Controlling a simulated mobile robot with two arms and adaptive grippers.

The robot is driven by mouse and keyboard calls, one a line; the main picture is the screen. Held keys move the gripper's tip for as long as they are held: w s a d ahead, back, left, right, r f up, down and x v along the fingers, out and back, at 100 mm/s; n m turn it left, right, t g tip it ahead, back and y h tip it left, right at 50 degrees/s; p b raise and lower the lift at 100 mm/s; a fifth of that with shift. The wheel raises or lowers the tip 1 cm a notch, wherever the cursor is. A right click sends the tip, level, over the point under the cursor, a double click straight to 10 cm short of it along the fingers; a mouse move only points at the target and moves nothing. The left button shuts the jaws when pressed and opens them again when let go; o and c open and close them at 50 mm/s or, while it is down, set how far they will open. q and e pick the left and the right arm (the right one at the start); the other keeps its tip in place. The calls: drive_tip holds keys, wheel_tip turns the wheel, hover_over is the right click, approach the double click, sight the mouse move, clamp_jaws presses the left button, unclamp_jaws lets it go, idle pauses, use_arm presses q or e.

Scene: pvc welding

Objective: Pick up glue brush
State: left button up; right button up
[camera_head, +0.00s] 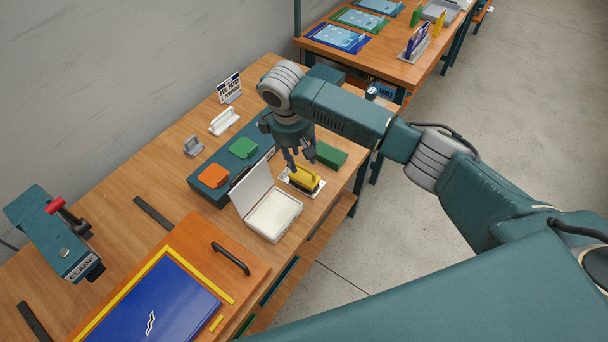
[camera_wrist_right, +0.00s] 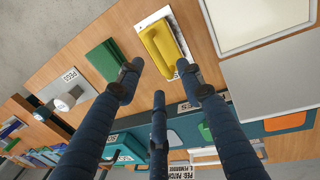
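A yellow block-shaped piece (camera_head: 304,179) sits on a small white labelled plate near the table's right edge. It also shows in the right wrist view (camera_wrist_right: 162,47). I cannot tell for sure whether it is the glue brush; its label is mostly hidden. My right gripper (camera_head: 300,160) hangs just above it, fingers pointing down. In the wrist view, the right gripper's three fingers (camera_wrist_right: 158,82) are spread apart, with nothing between them. The yellow piece lies beyond the fingertips, apart from them as far as I can tell. My left gripper is not in view.
An open white case (camera_head: 284,225) stands close to the yellow piece. A green block (camera_head: 331,154) lies on the other side. A teal box with orange (camera_head: 214,175) and green (camera_head: 243,147) pieces is behind. A clamp (camera_head: 62,243) and blue panel (camera_head: 165,312) are further left.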

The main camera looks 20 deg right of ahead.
sight(301, 166)
drive_tip(key=f, duration=0.3)
drive_tip(key=shift+w+d+p, duration=0.1)
drive_tip(key=shift+d+p, duration=0.15)
drive_tip(key=shift+p, duration=0.1)
drive_tip(key=shift+f, duration=0.2)
drive_tip(key=shift+w, duration=0.1)
clamp_jaws()
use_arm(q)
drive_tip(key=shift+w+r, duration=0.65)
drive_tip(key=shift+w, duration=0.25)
use_arm(e)
drive_tip(key=shift+r, duration=0.6)
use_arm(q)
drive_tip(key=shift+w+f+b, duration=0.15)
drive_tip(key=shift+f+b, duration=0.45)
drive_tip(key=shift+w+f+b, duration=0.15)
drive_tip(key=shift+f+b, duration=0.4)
use_arm(e)
wheel_tip(301, 166, up, 19)
